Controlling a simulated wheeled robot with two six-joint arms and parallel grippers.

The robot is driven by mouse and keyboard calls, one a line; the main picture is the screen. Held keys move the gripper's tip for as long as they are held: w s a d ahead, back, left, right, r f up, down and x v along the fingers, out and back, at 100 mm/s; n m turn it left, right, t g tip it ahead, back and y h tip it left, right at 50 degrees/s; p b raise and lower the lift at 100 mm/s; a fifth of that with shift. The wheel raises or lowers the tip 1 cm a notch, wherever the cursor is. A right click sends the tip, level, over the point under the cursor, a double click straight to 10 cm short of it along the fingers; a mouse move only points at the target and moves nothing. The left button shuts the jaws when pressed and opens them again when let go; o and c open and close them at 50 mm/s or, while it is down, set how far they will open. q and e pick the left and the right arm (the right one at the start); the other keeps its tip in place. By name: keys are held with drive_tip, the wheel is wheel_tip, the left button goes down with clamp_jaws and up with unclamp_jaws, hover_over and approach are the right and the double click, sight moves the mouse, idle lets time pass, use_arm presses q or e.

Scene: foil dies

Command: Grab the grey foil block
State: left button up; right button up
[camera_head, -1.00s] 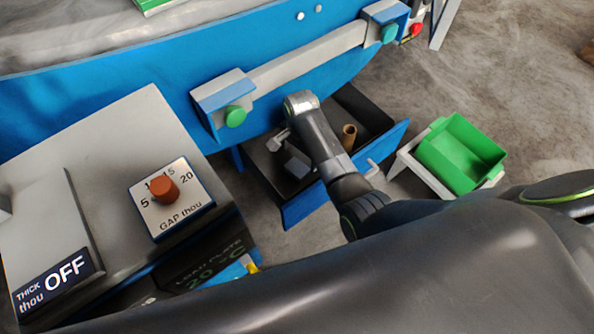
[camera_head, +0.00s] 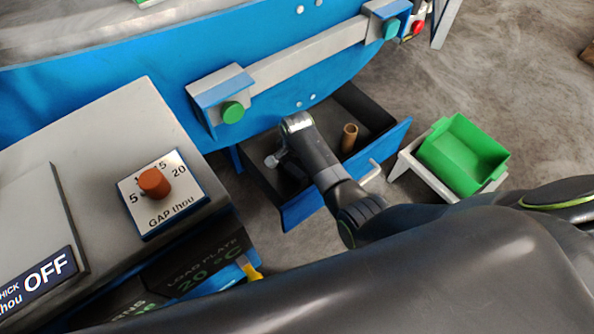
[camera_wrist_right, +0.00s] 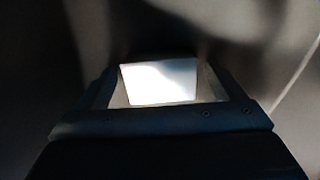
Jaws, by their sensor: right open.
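The open drawer (camera_head: 289,209) below the blue machine is where the grey foil block lay a second ago. In the head view now the block is hidden behind my right arm. My right gripper (camera_head: 274,160) is open and low inside the drawer's left part, mostly covered by its own wrist. In the right wrist view a bright pale rectangular face (camera_wrist_right: 160,82) sits framed by the dark gripper; it looks like the block's top, but I cannot tell whether the fingers touch it. My left gripper is not in view.
A brown tube (camera_head: 349,138) stands in the drawer, right of my arm. A green bin (camera_head: 463,155) on a white stand is to the right. A grey console with an orange knob (camera_head: 154,183) is at left. The blue machine (camera_head: 90,95) overhangs the drawer's back.

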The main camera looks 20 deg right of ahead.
drive_tip(key=c, duration=1)
drive_tip(key=shift+r, duration=0.1)
drive_tip(key=shift+c, duration=0.2)
